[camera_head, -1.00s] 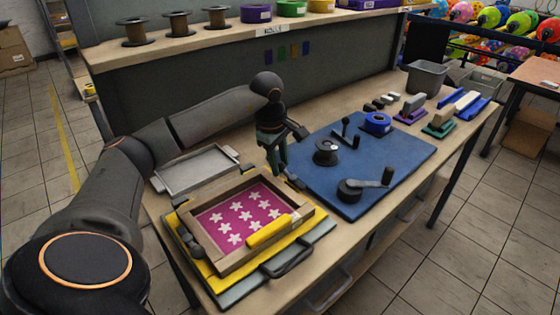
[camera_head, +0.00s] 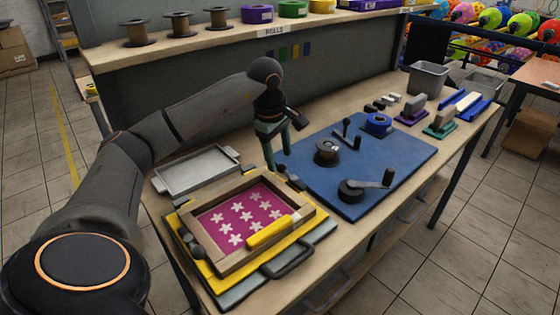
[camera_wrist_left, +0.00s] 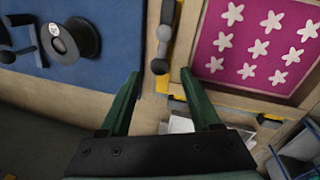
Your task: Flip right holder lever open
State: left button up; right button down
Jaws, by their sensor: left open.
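The right holder lever (camera_head: 289,177) sits at the right side of the wooden screen frame (camera_head: 215,258), between the frame and the blue mat. In the left wrist view the lever (camera_wrist_left: 164,36) is a dark handle with rounded grey knobs, lying just beyond the fingertips. My left gripper (camera_head: 279,160) points down near the frame's back right corner, behind the lever. Its green fingers are apart and hold nothing, and it also shows in the left wrist view (camera_wrist_left: 160,85). The frame holds a magenta screen (camera_head: 238,217) with white stars. My right gripper is out of view.
A yellow squeegee (camera_head: 272,232) lies across the screen's front right part. A grey tray (camera_head: 196,170) lies behind the frame. The blue mat (camera_head: 310,190) to the right carries a spool (camera_head: 327,151), a crank device (camera_head: 352,192) and blue tape (camera_head: 378,122).

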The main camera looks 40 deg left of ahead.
pick_arm(q)
notch_tip(320, 180, up, 9)
jog(key=s, duration=0.1)
jog(key=shift+s, duration=0.4)
jog(key=shift+d, duration=0.15)
